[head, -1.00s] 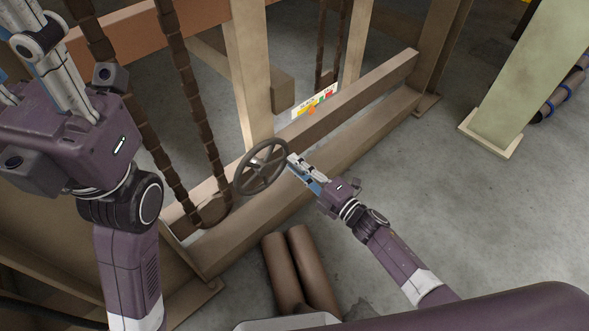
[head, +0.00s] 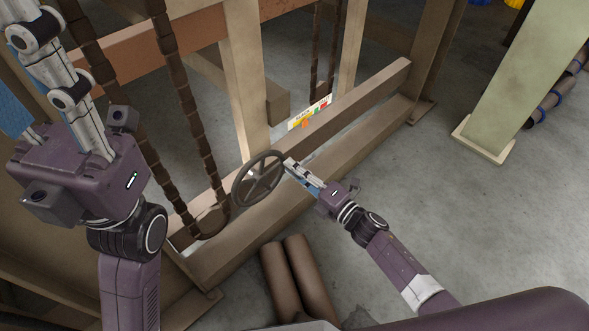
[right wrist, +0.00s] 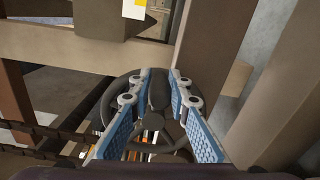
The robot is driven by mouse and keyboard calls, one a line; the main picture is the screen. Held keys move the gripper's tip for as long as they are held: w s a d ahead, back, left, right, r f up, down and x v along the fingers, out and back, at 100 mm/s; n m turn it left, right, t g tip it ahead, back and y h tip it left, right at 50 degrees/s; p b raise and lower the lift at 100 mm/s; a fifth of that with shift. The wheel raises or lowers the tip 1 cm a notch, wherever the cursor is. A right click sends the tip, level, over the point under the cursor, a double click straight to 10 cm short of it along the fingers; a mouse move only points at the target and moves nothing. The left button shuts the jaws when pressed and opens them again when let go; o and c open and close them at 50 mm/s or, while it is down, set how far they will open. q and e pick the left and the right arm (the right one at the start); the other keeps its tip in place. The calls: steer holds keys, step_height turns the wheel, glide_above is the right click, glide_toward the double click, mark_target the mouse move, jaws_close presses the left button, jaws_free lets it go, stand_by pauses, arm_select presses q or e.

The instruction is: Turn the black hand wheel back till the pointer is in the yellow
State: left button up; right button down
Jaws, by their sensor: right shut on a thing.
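The black hand wheel (head: 259,179) stands upright at the near side of the wooden frame, showing dark grey with spokes. My right gripper (head: 288,164) is shut on its right-hand rim. In the right wrist view the fingers (right wrist: 160,78) close around the rim, and the wheel (right wrist: 106,104) shows behind them. A scale strip (head: 321,105) with white, yellow and red parts sits beyond the wheel. An orange pointer (head: 305,123) is at its lower edge, near the yellow; its exact reading is too small to tell. My left gripper (head: 40,75) is raised at upper left, away from the wheel.
Dark chains (head: 190,110) hang left of the wheel. A wooden beam (head: 345,110) runs behind it. Two brown rolls (head: 296,280) lie on the floor below. A pale green post (head: 520,90) stands at right. The concrete floor between is clear.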

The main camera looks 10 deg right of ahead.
steer(key=shift+a+r, duration=0.15)
steer(key=c, duration=1.9)
jaws_free()
steer(key=shift+c, duration=0.2)
steer(key=shift+o, duration=0.6)
steer(key=v, duration=1.2)
